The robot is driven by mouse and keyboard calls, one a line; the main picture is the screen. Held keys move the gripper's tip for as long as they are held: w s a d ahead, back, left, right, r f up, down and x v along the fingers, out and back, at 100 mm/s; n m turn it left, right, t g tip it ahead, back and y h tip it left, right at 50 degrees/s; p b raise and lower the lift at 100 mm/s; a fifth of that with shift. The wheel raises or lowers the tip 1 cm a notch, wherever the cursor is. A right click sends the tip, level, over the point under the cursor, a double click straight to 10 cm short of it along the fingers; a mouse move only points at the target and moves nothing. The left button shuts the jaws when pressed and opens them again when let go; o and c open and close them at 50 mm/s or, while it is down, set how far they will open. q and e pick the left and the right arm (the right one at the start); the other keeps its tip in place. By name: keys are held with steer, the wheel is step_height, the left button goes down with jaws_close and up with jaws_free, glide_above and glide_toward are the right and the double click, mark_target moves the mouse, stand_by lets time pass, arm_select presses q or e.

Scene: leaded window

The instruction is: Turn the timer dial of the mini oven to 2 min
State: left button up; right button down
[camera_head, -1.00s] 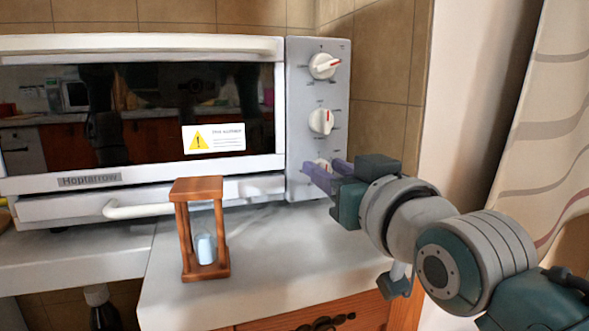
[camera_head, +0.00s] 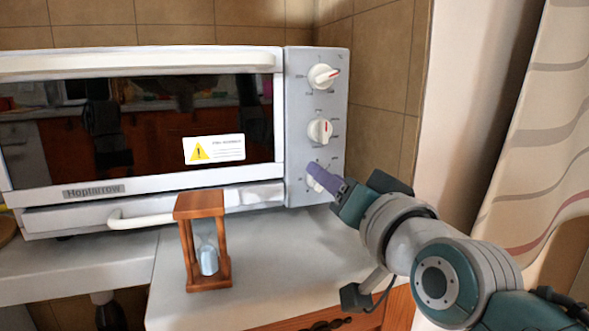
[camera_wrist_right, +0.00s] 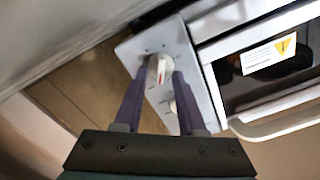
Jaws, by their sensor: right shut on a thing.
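The white mini oven (camera_head: 130,65) stands on the counter with a grey control panel (camera_head: 295,110) at its right side. The panel has three white dials in a column: a top dial (camera_head: 322,76), a middle dial (camera_head: 320,130) and a lowest dial (camera_head: 313,184). My right gripper (camera_head: 314,172) is shut on the lowest dial and hides much of it in the head view. In the right wrist view this dial (camera_wrist_right: 160,66) sits between the purple fingers, its red mark visible. The scale there is too small to read. My left gripper is not in view.
A striped curtain (camera_head: 550,130) hangs at the right. The counter between hourglass and right arm is clear.

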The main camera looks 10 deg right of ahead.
steer(key=shift+d+f+m, duration=0.15)
steer(key=shift+m, duration=1.95)
steer(key=shift+p, duration=0.3)
steer(key=c, duration=0.5)
jaws_free()
steer(key=shift+s+d, duration=0.1)
steer(key=shift+s, duration=0.35)
steer(key=p, duration=0.2)
glide_above(370, 268)
